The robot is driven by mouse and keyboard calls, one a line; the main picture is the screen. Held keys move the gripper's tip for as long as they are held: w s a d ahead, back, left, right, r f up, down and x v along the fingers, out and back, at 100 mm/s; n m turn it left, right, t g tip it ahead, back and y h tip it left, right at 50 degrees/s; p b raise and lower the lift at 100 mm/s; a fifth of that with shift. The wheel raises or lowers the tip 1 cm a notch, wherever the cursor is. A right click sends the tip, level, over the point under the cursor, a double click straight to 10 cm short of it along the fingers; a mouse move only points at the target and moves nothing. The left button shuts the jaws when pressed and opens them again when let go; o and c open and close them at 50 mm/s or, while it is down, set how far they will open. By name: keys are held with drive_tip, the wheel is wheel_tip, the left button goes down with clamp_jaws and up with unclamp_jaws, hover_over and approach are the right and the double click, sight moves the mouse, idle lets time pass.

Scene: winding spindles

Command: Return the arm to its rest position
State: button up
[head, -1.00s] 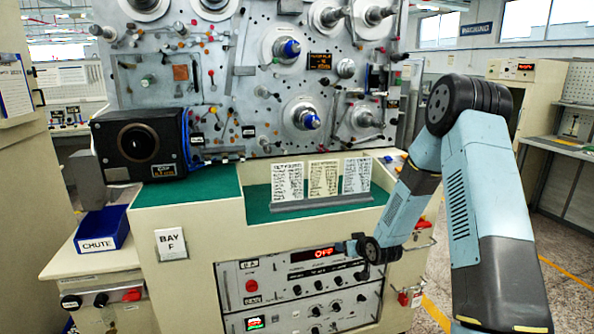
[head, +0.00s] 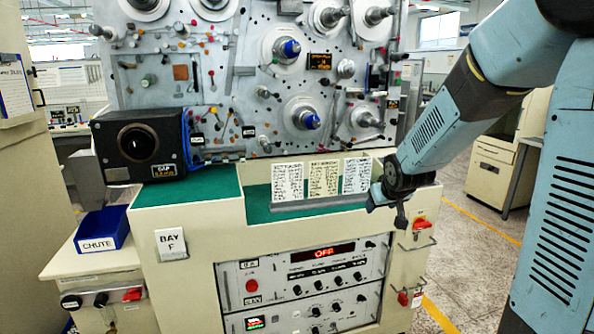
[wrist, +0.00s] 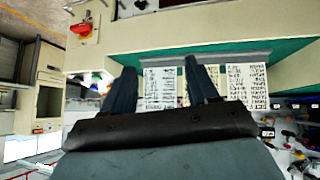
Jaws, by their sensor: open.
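My gripper (head: 383,200) is at the right front of the winding machine's console, close to the right end of the card rack. It looks empty. In the wrist view my gripper (wrist: 162,88) has its two dark fingers spread apart, with nothing between them but the cards behind. My blue-grey arm reaches in from the right side of the head view, and its upper part runs out of the frame.
Printed cards (head: 323,178) stand in a rack on the green console top (head: 190,188). Below is a control panel with a red OFF display (head: 323,252). A red switch (head: 420,224) is on the console's right side. A blue CHUTE bin (head: 103,230) stands left. Floor at right is open.

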drive_tip(key=s+r+g, duration=0.1)
drive_tip(key=s+r, duration=0.2)
drive_tip(key=s, duration=0.7)
drive_tip(key=s+r+m+g, duration=0.1)
drive_tip(key=s+r, duration=0.3)
drive_tip(key=s, duration=0.6)
drive_tip(key=s+r+m, duration=0.1)
drive_tip(key=s+r, duration=0.3)
drive_tip(key=s, duration=0.5)
drive_tip(key=shift+s+d+g, duration=0.2)
drive_tip(key=shift+s+g, duration=0.2)
